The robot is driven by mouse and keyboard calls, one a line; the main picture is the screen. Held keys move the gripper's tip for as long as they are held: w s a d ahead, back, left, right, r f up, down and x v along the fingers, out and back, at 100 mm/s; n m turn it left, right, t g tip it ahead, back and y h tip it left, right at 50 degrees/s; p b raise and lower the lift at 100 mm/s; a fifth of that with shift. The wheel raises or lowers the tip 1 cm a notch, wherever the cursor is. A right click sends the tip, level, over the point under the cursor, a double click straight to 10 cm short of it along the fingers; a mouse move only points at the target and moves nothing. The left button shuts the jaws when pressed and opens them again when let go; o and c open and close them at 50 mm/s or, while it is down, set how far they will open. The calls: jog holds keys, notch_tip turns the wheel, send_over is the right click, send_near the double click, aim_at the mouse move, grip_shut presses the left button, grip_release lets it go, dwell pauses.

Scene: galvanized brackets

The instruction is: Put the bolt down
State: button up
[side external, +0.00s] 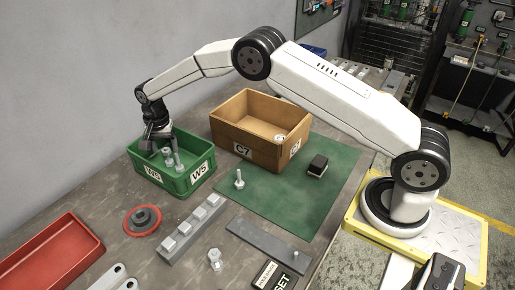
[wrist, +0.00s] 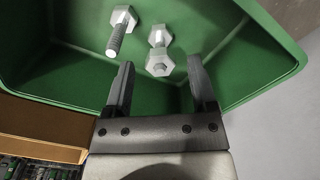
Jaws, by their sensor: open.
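My gripper (side external: 157,146) is over the green bin (side external: 190,181) marked W5. In the wrist view my gripper (wrist: 160,63) has its two dark fingers spread apart. A silver bolt with a nut (wrist: 158,45) shows just beyond and between the fingertips, with gaps on both sides. A second silver bolt (wrist: 121,30) is to the left of the fingers, outside them. Both bolts show against the inside of the green bin. The side view also shows bolts (side external: 179,163) in the bin by the fingers. How far the fingertips are above them I cannot tell.
A wooden box (side external: 240,132) marked C7 with a bolt inside stands right of the green bin. A bolt (side external: 239,179) stands on the green mat (side external: 260,205), near a black block (side external: 317,165). A red tray (side external: 50,262), a red-rimmed disc (side external: 142,220) and metal bars lie in front.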

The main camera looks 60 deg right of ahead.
aim_at(166, 148)
notch_tip(166, 148, up, 8)
jog(key=shift+f, duration=0.25)
dwell(0.6)
jog(key=s+d+n+t, duration=0.1)
jog(key=s+d+n, duration=0.2)
jog(key=s, duration=1.3)
jog(key=s+d+r+n+t, duration=0.1)
jog(key=s+d+n, duration=0.3)
jog(key=s, duration=1.2)
jog(key=n, duration=0.3)
jog(key=shift+r+t, duration=0.2)
jog(key=shift+t, duration=0.1)
